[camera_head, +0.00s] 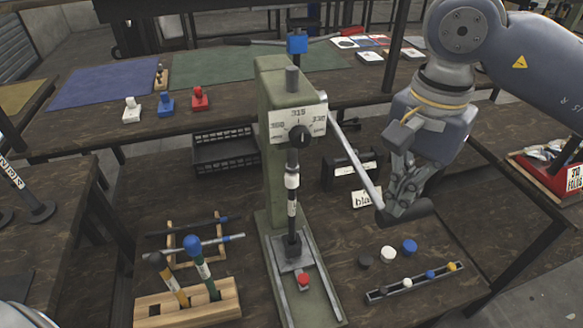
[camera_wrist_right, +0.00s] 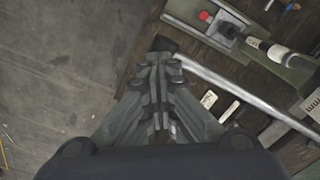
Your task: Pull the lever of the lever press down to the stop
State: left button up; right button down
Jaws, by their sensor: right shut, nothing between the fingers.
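The green lever press (camera_head: 272,120) stands upright mid-table, with a dial on its head and a dark ram with pale bands over a base plate. A small red piece (camera_head: 303,281) sits on the base. The metal lever (camera_head: 352,150) slopes down from the right side of the head to a dark handle (camera_head: 412,213). My right gripper (camera_head: 402,198) is shut and empty, its fingertips at the handle, partly covering it. In the right wrist view the fingertips (camera_wrist_right: 160,62) are right by the handle end; contact is unclear. My left gripper is not in view.
A wooden stand with stamp-like tools (camera_head: 190,303) is left of the press. A strip with coloured caps (camera_head: 411,283) and loose discs lie right of it. A dark tray (camera_head: 226,152) and a black box (camera_head: 355,171) stand behind. A red bin (camera_head: 550,180) is far right.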

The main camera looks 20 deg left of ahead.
notch_tip(320, 180, up, 6)
jog(key=p, duration=0.4)
jog(key=w+a+r+p, duration=0.2)
jog(key=r+p, duration=0.8)
jog(key=w+a+r+p, duration=0.1)
jog(key=w+r+p, duration=0.2)
jog(key=r+p, duration=0.7)
jog(key=shift+a+r, duration=0.35)
jog(key=shift+r, duration=0.4)
jog(key=shift+f, duration=0.1)
dwell(0.6)
